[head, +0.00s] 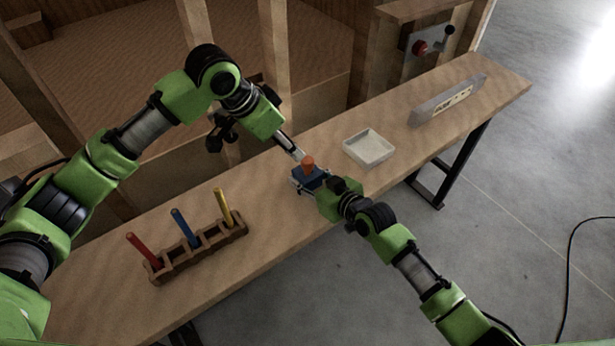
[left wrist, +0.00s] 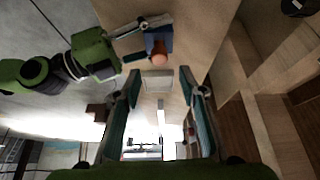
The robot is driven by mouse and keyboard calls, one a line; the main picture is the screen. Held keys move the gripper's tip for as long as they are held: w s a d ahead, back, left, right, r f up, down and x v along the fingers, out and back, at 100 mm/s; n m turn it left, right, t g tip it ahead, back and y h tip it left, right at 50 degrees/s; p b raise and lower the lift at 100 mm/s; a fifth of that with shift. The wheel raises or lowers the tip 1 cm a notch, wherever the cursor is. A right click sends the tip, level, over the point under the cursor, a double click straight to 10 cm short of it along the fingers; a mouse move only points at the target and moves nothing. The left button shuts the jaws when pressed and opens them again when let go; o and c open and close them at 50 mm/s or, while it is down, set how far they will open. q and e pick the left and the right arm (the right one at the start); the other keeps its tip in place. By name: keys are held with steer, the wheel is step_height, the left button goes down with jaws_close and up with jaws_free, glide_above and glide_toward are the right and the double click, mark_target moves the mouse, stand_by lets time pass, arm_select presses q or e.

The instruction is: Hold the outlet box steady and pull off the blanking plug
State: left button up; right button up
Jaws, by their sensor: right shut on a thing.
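The blue outlet box (head: 307,178) sits at the middle of the bench, with the orange blanking plug (head: 308,162) standing on its top. My right gripper (head: 308,187) is shut on the box from the front right; its fingers are partly hidden. My left gripper (head: 297,154) is close to the plug, on its back left side. In the left wrist view its two fingers (left wrist: 164,88) are apart with nothing held between them. That view also shows the plug (left wrist: 159,59) and the box (left wrist: 158,41) just past the fingertips.
A white tray (head: 369,160) lies right of the box. A wooden rack (head: 197,250) with red, blue and yellow sticks stands at the front left. A long grey piece (head: 448,100) lies at the far right. Bare bench (head: 270,215) lies between rack and box.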

mark_target(306, 162)
arm_select(q)
steer(key=shift+w+d+f+n+g+y, duration=0.15)
steer(key=shift+w+d+f+n+y, duration=0.55)
steer(key=shift+f, duration=0.9)
steer(key=shift+w+d+f+n+g+y, duration=0.15)
steer(key=shift+d+f+n+y, duration=0.2)
steer(key=shift+d+f+n, duration=0.75)
steer(key=shift+w+d+f+n+g+y, duration=0.1)
steer(key=shift+w+d+f+n+y, duration=0.35)
steer(key=shift+f+n, duration=1.1)
steer(key=shift+a+f+m, duration=0.1)
steer(key=shift+f+m, duration=0.45)
jaws_close()
steer(key=shift+r, duration=0.15)
steer(key=shift+r, duration=1.4)
